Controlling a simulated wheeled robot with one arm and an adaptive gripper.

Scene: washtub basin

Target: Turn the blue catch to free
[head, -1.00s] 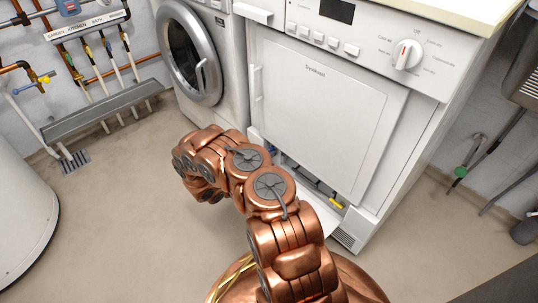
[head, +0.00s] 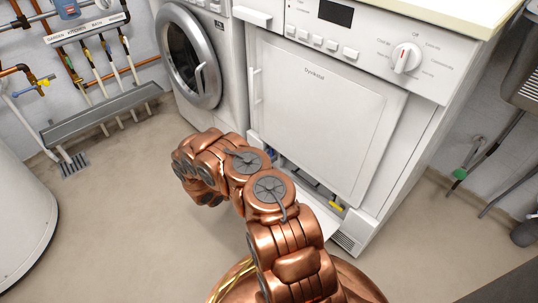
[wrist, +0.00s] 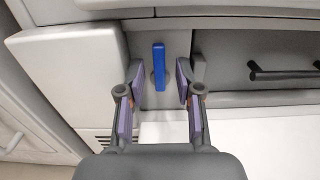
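The blue catch (wrist: 158,66) is a narrow upright lever on a grey plate in the wrist view. Its foot sits over a round pivot. My gripper (wrist: 160,78) is open, with one finger on each side of the catch and visible gaps to both. In the head view only a small blue bit (head: 281,158) shows in the dryer's low opening beside my arm. My gripper's fingers are hidden there behind my own arm.
A grey lever (wrist: 199,68) stands close to the right finger. A dark bar handle (wrist: 284,74) is further right. A white block (wrist: 72,75) is close on the left. The dryer's lowered flap (head: 325,218) lies below the opening, near a yellow part (head: 336,205).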

